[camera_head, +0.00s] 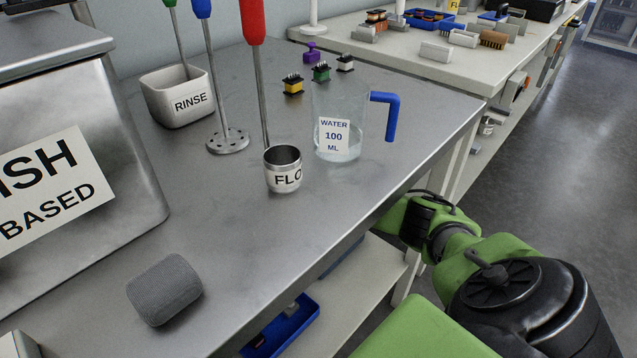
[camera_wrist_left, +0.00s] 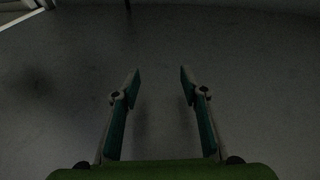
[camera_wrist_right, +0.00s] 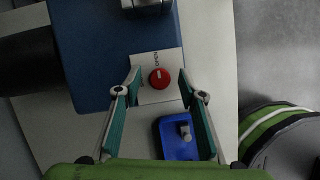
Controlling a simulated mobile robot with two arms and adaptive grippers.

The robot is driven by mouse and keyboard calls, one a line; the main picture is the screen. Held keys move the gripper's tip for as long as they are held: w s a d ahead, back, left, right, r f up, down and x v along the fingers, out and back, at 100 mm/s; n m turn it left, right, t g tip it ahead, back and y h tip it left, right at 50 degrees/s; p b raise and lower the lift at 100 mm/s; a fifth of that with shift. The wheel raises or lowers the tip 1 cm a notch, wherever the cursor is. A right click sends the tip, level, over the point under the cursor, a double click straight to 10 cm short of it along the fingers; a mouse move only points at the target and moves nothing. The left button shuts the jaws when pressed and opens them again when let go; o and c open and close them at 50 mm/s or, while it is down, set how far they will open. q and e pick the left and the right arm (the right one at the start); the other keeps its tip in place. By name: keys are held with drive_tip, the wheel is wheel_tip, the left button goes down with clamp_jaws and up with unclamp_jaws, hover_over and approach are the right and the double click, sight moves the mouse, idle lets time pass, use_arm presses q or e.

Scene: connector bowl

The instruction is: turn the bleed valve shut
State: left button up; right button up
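The bleed valve shows in the right wrist view as a red round knob (camera_wrist_right: 159,78) with a pale pointer line. It is on a white plate (camera_wrist_right: 146,97) that carries the word OPEN. My right gripper (camera_wrist_right: 159,76) is open, and in this view the knob appears between its fingertips. No contact is visible, and I cannot tell the remaining distance. In the head view my right arm reaches in below the bench edge, and its fingers and the valve are hidden there. My left gripper (camera_wrist_left: 159,74) is open and empty above the dark floor.
In the right wrist view, the plate lies against a large blue body (camera_wrist_right: 105,50), with a small blue tray (camera_wrist_right: 178,145) near the right finger. The head view shows the metal bench (camera_head: 245,235) with a water jug (camera_head: 340,110), a labelled cup (camera_head: 283,172) and a rinse tub (camera_head: 178,98).

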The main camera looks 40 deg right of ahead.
use_arm(q)
drive_tip(key=shift+s+r, duration=0.1)
drive_tip(key=shift+r, duration=0.2)
use_arm(e)
drive_tip(key=shift+d+f, duration=0.1)
drive_tip(key=shift+f, duration=0.05)
clamp_jaws()
use_arm(q)
drive_tip(key=shift+f, duration=0.1)
